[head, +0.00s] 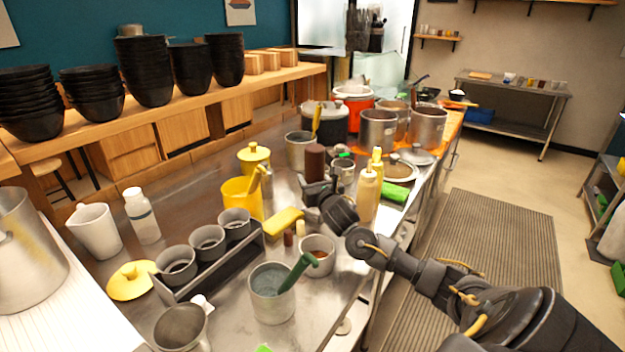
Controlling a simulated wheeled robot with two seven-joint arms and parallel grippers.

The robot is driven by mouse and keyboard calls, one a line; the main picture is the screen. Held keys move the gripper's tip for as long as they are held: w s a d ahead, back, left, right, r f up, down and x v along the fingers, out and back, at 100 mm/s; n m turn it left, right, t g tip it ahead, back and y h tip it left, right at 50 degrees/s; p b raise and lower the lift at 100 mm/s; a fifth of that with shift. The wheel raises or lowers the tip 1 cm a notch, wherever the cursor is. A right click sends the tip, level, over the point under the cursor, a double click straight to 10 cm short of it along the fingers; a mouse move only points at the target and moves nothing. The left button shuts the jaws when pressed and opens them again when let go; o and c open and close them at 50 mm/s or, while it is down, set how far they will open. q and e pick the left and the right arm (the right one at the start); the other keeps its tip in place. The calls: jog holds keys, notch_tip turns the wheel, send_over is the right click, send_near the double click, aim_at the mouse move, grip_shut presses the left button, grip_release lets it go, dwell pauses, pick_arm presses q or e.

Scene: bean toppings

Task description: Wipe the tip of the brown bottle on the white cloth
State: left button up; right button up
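A dark brown cylinder (315,160), which looks like the brown bottle, is upright among the containers in the middle of the counter. My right gripper (316,192) is at its lower part, and the arm comes in from the lower right. The gripper covers the bottle's lower end, and the fingers are too dark and small to tell whether they are closed on it. The bottle's tip cannot be made out. I cannot clearly pick out a white cloth; a white ribbed surface (65,318) lies at the lower left. My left gripper is not in view.
Pale yellow squeeze bottles (367,195) stand just right of the gripper. A yellow container (240,200), a rack of grey cups (208,262) and a pot with a green handle (270,298) crowd the steel counter. Large pots (378,130) stand behind.

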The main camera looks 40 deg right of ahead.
dwell(0.3)
jog(key=shift+w+d, duration=0.25)
jog(key=shift+d, duration=0.6)
jog(key=shift+w+d, duration=0.2)
jog(key=shift+d, duration=0.6)
jog(key=shift+w+d, duration=0.25)
jog(key=shift+d, duration=0.6)
notch_tip(320, 180, up, 6)
jog(key=p, duration=0.4)
